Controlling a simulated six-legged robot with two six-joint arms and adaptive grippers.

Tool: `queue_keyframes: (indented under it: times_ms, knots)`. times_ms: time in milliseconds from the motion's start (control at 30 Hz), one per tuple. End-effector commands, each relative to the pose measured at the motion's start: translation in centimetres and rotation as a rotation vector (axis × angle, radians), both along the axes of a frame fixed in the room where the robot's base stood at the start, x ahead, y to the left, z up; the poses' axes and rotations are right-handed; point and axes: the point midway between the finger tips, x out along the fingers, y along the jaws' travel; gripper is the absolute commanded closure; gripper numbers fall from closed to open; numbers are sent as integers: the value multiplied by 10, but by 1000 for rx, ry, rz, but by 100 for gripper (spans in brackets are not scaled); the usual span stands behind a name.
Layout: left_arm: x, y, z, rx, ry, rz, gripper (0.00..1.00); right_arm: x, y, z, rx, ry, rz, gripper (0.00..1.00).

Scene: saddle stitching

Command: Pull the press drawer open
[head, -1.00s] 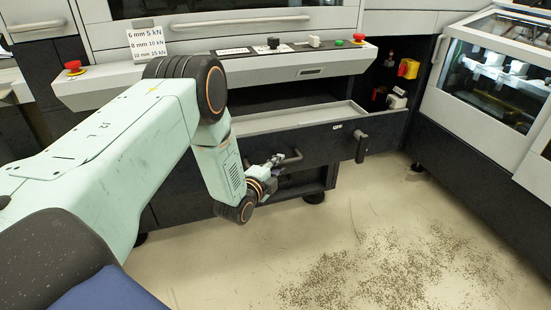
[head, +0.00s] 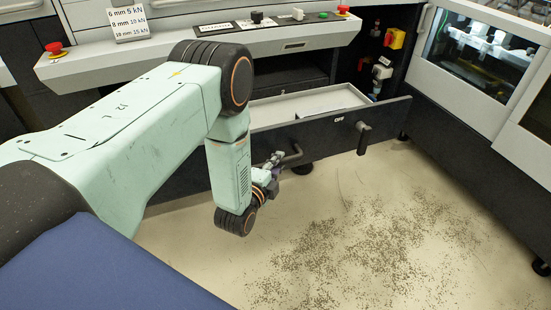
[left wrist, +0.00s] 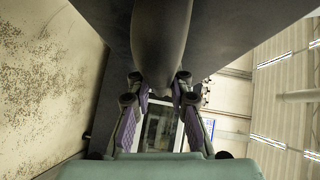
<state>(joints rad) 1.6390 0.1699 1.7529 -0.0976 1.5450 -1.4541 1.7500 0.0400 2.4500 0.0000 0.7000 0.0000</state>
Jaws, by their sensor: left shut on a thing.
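The press drawer shows in the head view as a long dark front (head: 325,135) with a pale tray (head: 310,104) behind it. It stands open, its front well out from the press body. My left gripper (head: 277,161) is at the dark bar handle (head: 294,155) on the drawer front and is shut on it. In the left wrist view the purple-padded fingers (left wrist: 158,105) sit on both sides of the dark rounded handle (left wrist: 160,45). My arm hides the drawer's left part. The right gripper is not in view.
A dark lever (head: 363,138) beside an OFF label juts from the drawer front. The console (head: 295,45) above carries red, green and black buttons. A windowed machine (head: 480,60) stands at the right. The pale floor with dark specks (head: 365,240) in front is free of objects.

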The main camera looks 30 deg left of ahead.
Motion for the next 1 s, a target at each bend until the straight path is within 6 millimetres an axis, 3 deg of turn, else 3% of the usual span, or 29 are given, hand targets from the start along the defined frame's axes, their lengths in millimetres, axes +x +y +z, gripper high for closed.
queue_keyframes:
  times_ms: [300,333,600,1000]
  knots:
    - [-2,-1,-1,0,3,1,100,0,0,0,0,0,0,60]
    - [-2,-1,-1,0,3,1,80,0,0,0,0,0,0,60]
    - [-1,-1,-1,0,1,1,57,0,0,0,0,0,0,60]
    - [-9,-1,0,-1,2,1,57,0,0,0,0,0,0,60]
